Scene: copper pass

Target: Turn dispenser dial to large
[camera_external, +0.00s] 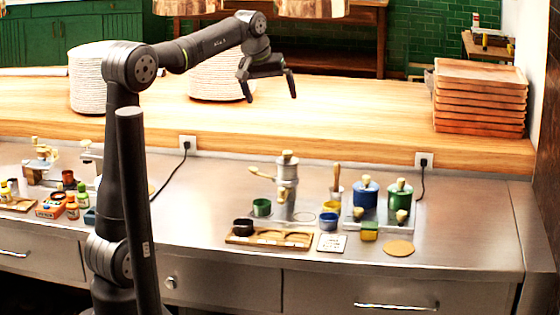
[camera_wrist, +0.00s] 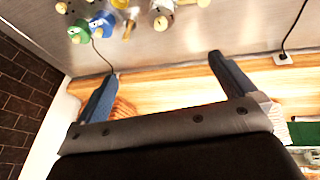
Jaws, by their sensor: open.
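A blue canister (camera_external: 365,194) and a green canister (camera_external: 399,202), both with brass tops, stand side by side on the steel counter. Brass knobs show low on their fronts, at the blue one (camera_external: 358,214) and the green one (camera_external: 402,216). A silver dispenser-like body (camera_external: 287,188) with a brass top and side handle stands to their left. I cannot tell which carries the size dial, and no markings are readable. My gripper (camera_external: 270,97) is open and empty, high above the wooden ledge, well away from them. In the wrist view the green (camera_wrist: 77,34) and blue (camera_wrist: 97,27) pieces show beyond my fingers (camera_wrist: 163,66).
A tray stack (camera_external: 480,95) stands right on the wooden ledge (camera_external: 350,120). A black cable (camera_external: 421,185) hangs beside the green canister.

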